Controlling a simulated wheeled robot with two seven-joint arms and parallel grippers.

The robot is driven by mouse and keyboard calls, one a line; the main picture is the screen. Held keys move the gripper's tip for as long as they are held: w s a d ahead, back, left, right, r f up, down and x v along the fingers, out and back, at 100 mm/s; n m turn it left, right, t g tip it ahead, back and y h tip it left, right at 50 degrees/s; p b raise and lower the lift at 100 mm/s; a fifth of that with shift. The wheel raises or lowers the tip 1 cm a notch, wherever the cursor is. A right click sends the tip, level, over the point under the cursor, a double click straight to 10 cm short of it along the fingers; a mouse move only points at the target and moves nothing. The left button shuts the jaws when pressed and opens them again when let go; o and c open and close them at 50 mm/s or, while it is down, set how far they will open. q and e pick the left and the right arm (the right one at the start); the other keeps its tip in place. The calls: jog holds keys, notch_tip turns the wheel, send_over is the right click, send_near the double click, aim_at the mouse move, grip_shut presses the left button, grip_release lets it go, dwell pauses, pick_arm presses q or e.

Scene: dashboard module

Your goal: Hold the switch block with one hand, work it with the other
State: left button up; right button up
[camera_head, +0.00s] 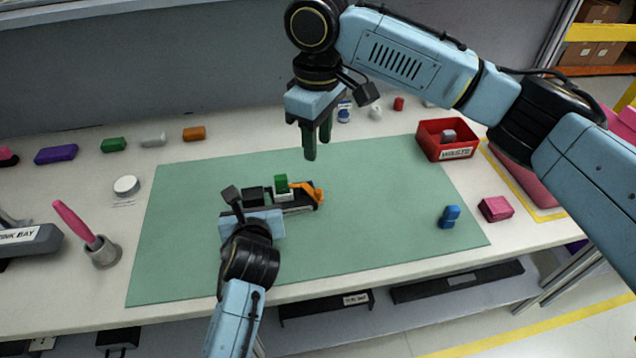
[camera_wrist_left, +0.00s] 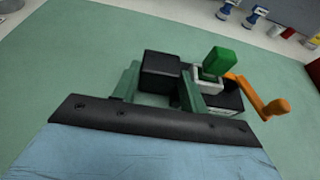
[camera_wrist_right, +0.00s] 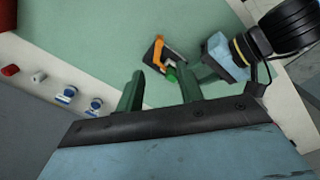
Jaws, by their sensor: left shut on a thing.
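The switch block (camera_head: 298,208) is a black body on the green mat (camera_head: 180,255). It carries a green switch piece (camera_wrist_left: 216,61) in a white frame, an orange crank (camera_wrist_left: 260,98) at its right end and a raised black box (camera_wrist_left: 160,72) at its left. My left gripper (camera_wrist_left: 160,88) is shut on the block at the raised black box, from the near side. My right gripper (camera_head: 314,152) is open and empty, fingers down, above the mat behind the block. In the right wrist view the orange crank (camera_wrist_right: 155,50) and green piece (camera_wrist_right: 171,76) show beyond its fingers, apart from them.
A red bin (camera_head: 432,148) with a grey cube stands at the back right. A blue piece (camera_head: 449,216) is on the mat's right side, a pink block (camera_head: 496,208) just off it. At left are a white disc (camera_head: 126,185) and a cup (camera_head: 102,254) with a pink-handled tool.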

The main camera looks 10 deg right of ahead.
aim_at(318, 190)
notch_tip(318, 190, down, 12)
jog(key=shift+r, duration=0.1)
dwell(0.4)
